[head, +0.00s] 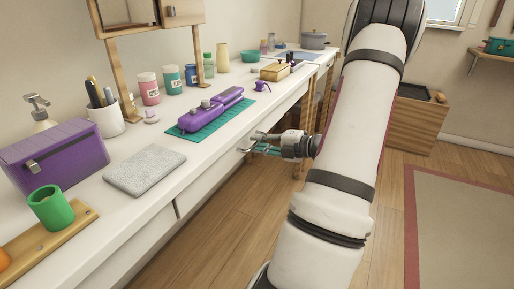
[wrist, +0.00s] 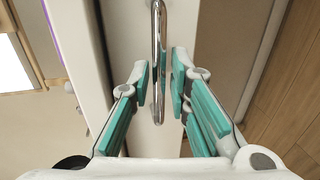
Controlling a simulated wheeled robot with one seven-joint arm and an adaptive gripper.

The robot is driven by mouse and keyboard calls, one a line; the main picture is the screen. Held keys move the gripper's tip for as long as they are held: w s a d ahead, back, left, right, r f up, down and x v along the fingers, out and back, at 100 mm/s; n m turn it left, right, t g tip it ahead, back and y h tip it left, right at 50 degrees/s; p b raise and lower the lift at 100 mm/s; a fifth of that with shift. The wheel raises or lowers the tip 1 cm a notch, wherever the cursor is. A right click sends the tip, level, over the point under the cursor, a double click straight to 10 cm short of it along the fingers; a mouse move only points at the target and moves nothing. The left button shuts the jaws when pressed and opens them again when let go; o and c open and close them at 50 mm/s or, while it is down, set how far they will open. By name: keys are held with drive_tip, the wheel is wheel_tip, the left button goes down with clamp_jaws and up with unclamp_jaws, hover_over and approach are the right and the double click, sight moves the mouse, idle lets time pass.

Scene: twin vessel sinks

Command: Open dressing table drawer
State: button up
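The white dressing table (head: 150,205) runs along the wall on the left in the head view. The drawer front (head: 222,167) before my gripper looks flush with the table. Its curved chrome handle (head: 246,148) is partly hidden by my gripper there. In the wrist view the handle (wrist: 158,30) runs upright down the middle. My gripper (head: 262,146) is open at the handle. In the wrist view its teal-padded fingers (wrist: 160,82) stand one on each side of the handle, with a gap visible on both sides.
The tabletop holds a purple box (head: 55,155), a grey slab (head: 145,171), a purple device (head: 211,109) on a teal mat, and several jars. Wooden floor (head: 225,220) lies clear before the table. A wooden cabinet (head: 415,122) and a rug (head: 465,220) are at the right.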

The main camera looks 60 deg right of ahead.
drive_tip(key=shift+w, duration=0.5)
clamp_jaws()
drive_tip(key=shift+s, duration=0.1)
